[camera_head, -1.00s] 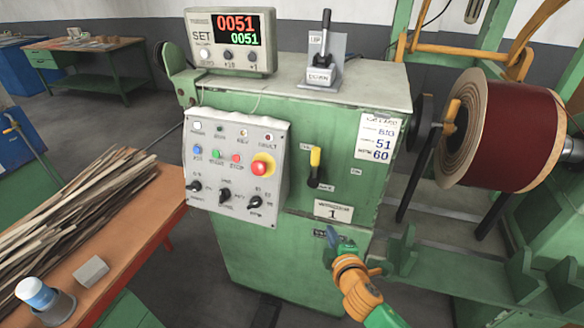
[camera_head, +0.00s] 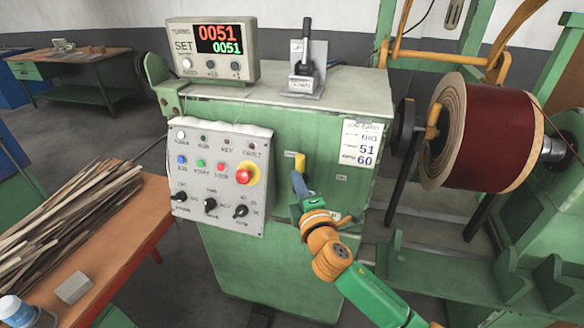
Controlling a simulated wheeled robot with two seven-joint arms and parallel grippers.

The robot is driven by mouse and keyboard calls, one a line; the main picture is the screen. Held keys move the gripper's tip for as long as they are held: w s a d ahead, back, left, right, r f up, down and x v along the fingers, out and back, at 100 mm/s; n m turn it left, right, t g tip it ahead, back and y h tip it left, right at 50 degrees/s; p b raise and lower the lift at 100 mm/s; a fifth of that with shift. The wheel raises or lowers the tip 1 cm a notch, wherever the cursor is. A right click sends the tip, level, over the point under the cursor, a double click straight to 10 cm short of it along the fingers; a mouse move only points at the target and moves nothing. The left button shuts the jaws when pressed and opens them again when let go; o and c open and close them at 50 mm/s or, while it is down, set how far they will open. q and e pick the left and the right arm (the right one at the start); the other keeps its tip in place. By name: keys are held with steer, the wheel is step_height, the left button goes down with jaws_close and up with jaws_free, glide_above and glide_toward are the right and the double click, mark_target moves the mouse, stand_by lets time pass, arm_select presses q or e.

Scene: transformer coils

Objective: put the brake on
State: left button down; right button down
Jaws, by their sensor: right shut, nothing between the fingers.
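The yellow-handled lever (camera_head: 299,163) is on the green front panel of the machine, to the right of the grey control box. The handle stands roughly upright. Its lower part is hidden behind my right gripper (camera_head: 297,181). The right gripper has blue fingertips and is shut with nothing in it. In the picture its tips overlap the lower handle; I cannot tell whether they touch it. My left gripper is not in view.
The control box (camera_head: 258,217) with a red emergency button (camera_head: 244,175) is just left of my gripper. A black lever (camera_head: 307,40) stands on the machine top (camera_head: 355,88). A wound coil (camera_head: 490,135) is at right. Wooden strips (camera_head: 70,215) lie on the left bench.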

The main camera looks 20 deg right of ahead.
steer(key=w, duration=0.4)
steer(key=shift+w+d, duration=0.1)
steer(key=shift+w, duration=0.3)
steer(key=s+d+f+m+t+h+b, duration=0.3)
steer(key=d+m+b, duration=0.3)
steer(key=m+b, duration=0.6)
steer(key=s+t+h+b, duration=0.1)
steer(key=b, duration=0.7)
steer(key=shift+s+d+f+m+h, duration=0.15)
steer(key=shift+s+d+m+h, duration=0.15)
steer(key=shift+h, duration=0.1)
stand_by(0.4)
